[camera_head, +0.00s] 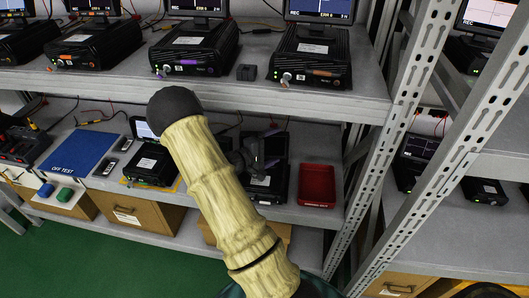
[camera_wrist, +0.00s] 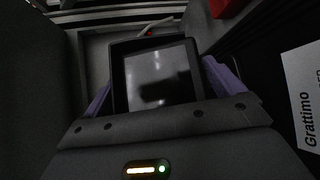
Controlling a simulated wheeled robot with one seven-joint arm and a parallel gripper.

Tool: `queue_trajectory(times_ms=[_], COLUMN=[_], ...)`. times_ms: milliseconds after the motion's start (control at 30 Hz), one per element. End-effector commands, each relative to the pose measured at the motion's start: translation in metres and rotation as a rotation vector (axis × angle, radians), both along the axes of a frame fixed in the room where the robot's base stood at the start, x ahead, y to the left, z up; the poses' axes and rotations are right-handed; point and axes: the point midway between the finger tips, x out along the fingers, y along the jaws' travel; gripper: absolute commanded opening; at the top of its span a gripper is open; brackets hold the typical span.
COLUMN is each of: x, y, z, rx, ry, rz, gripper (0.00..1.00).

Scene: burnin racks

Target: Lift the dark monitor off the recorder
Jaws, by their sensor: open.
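The dark monitor (camera_wrist: 158,75) fills the middle of the wrist view, its screen blank with a dim reflection. My gripper (camera_wrist: 163,88) is open, with one purple finger on each side of the monitor; I cannot tell whether they touch it. In the head view my gripper (camera_head: 253,156) is at the middle shelf, partly hidden by my arm, and the monitor (camera_head: 276,146) shows beside it. The black recorder (camera_head: 268,186) lies below on that shelf. A black surface with a white "Grattimo" label (camera_wrist: 304,95) shows at the right of the wrist view.
A red tray (camera_head: 317,186) stands right of the recorder. Another recorder with a lit monitor (camera_head: 150,165) and a blue "OFF TEST" mat (camera_head: 78,151) are to the left. The upper shelf (camera_head: 215,88) overhangs with several recorders. A perforated rack post (camera_head: 383,150) stands at the right.

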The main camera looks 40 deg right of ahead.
Motion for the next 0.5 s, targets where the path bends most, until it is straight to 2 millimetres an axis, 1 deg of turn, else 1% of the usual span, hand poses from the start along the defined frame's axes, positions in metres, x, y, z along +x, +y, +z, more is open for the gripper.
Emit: queue_trajectory(times_ms=[167,200,267,300,367,400,433,500], x=[0.0,0.0,0.0,0.0,0.0,0.0,0.0001,0.0001], y=[0.0002,0.0002,0.0003,0.0003,0.0003,0.0003,-0.0001,-0.0001], z=[0.0001,0.0001,0.0001,0.0001,0.0,0.0,0.0011,0.0011], rx=[0.0,0.0,0.0,0.0,0.0,0.0,-0.002,-0.002], ry=[0.0,0.0,0.0,0.0,0.0,0.0,-0.002,-0.002], rz=[0.0,0.0,0.0,0.0,0.0,0.0,-0.001,-0.001], gripper=[0.94,0.9,0.78,0.7,0.58,0.5,0.48,0.48])
